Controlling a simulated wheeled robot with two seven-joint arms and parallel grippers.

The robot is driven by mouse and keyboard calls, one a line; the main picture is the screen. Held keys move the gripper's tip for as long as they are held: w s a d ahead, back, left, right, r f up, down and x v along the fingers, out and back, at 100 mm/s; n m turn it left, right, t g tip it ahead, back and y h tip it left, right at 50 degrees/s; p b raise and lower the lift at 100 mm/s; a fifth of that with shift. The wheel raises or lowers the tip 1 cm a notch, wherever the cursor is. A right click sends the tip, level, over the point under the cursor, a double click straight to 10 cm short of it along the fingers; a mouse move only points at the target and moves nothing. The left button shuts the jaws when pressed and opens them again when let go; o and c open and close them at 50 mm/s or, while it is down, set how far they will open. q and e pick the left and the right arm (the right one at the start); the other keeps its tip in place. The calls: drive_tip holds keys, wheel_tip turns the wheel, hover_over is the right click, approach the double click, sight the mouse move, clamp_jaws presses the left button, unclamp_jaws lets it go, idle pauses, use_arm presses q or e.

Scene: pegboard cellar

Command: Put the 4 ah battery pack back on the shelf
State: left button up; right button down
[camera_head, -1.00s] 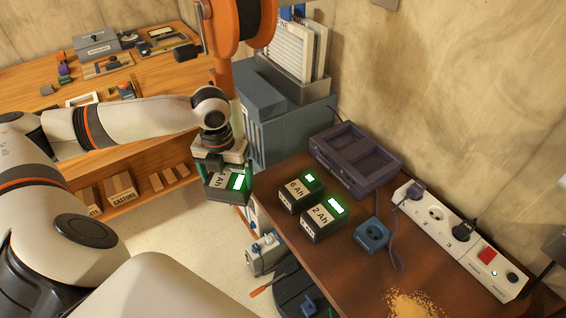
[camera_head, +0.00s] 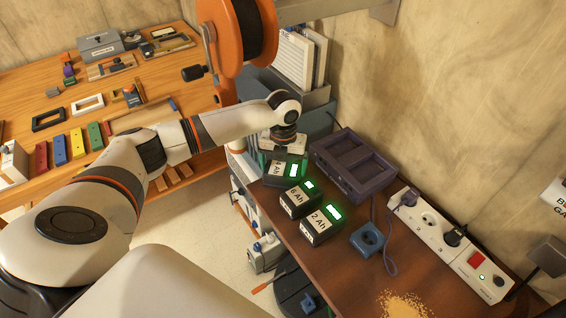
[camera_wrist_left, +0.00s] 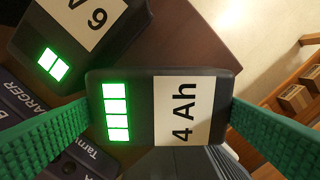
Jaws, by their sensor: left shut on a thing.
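The 4 Ah battery pack (camera_head: 284,170) is a dark block with a white label and lit green bars. It is at the far left end of the brown shelf (camera_head: 345,262), beside the 6 Ah pack (camera_head: 298,198). My left gripper (camera_head: 283,157) is shut on it from above. In the left wrist view the 4 Ah pack (camera_wrist_left: 160,107) sits between the green finger pads, with the 6 Ah pack (camera_wrist_left: 75,35) close by. Whether its underside touches the shelf, I cannot tell. My right gripper is not in view.
The 2 Ah pack (camera_head: 321,224) stands in front of the 6 Ah pack. A purple charger (camera_head: 352,165) with empty bays is just right of the held pack. A blue socket (camera_head: 367,239), a white power strip (camera_head: 450,245) and yellow dust (camera_head: 403,304) lie further along.

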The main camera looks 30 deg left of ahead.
sight(283, 169)
use_arm(q)
drive_tip(key=shift+f, duration=0.3)
drive_tip(key=shift+f, duration=0.1)
drive_tip(key=o, duration=0.6)
drive_tip(key=shift+o, duration=0.2)
drive_tip(key=shift+r+b, duration=0.85)
drive_tip(key=shift+r, duration=3)
drive_tip(key=shift+s, duration=0.1)
